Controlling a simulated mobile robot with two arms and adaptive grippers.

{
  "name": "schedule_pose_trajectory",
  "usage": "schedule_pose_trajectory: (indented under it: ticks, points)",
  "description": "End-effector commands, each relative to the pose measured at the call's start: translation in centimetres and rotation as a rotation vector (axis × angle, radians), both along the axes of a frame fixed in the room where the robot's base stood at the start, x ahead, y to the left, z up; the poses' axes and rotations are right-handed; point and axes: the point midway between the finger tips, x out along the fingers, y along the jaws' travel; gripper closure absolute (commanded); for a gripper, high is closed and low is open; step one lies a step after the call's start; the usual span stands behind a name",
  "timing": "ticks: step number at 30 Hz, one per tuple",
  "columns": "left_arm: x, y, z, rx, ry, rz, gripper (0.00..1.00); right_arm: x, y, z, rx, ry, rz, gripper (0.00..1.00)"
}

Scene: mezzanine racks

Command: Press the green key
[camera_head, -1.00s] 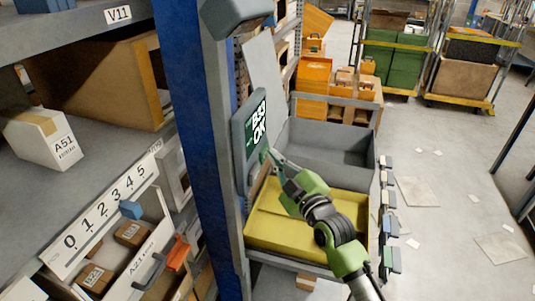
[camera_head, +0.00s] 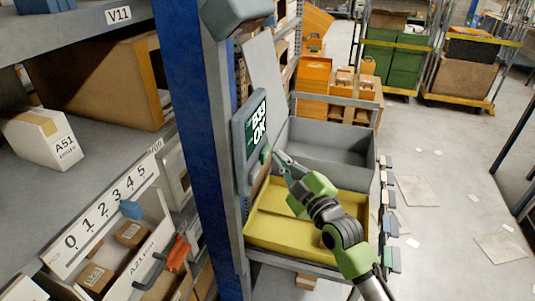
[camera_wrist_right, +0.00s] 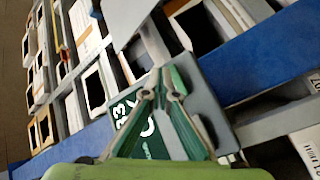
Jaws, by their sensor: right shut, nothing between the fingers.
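A grey terminal (camera_head: 238,138) is mounted on the side of the blue rack post. Its dark green screen (camera_head: 257,124) reads "B33 OK" in white. The green key (camera_head: 265,153) shows as a small green patch at the terminal's lower right edge. My right gripper (camera_head: 277,154) is shut and empty. Its tips point at the key from the right, with a small gap seeming to show between them. In the right wrist view the shut fingers (camera_wrist_right: 166,72) lie in front of the screen (camera_wrist_right: 128,140) and cover part of it; I cannot make out the key there. My left gripper is not in view.
The blue post (camera_head: 190,130) stands left of the terminal. A yellow bin (camera_head: 270,237) lies below my right gripper and a grey bin (camera_head: 330,150) behind it. Shelves with boxes fill the left.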

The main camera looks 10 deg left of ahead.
Motion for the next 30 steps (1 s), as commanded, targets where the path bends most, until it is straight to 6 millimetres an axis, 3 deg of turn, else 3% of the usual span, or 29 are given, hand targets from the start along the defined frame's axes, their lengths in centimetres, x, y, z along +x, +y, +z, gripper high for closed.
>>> schedule_pose_trajectory:
  ticks: [5, 19, 30]
  points:
    - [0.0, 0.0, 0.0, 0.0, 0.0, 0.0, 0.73, 0.0, -0.3, 0.0, -0.001, 0.0, -0.001, 1.0]
    - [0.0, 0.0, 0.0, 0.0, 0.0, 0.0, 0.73, -0.9, -4.5, -0.1, -0.002, 0.001, 0.0, 1.0]
    - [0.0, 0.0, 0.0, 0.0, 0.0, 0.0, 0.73, -1.0, -4.9, 0.0, 0.001, 0.001, 0.0, 1.0]
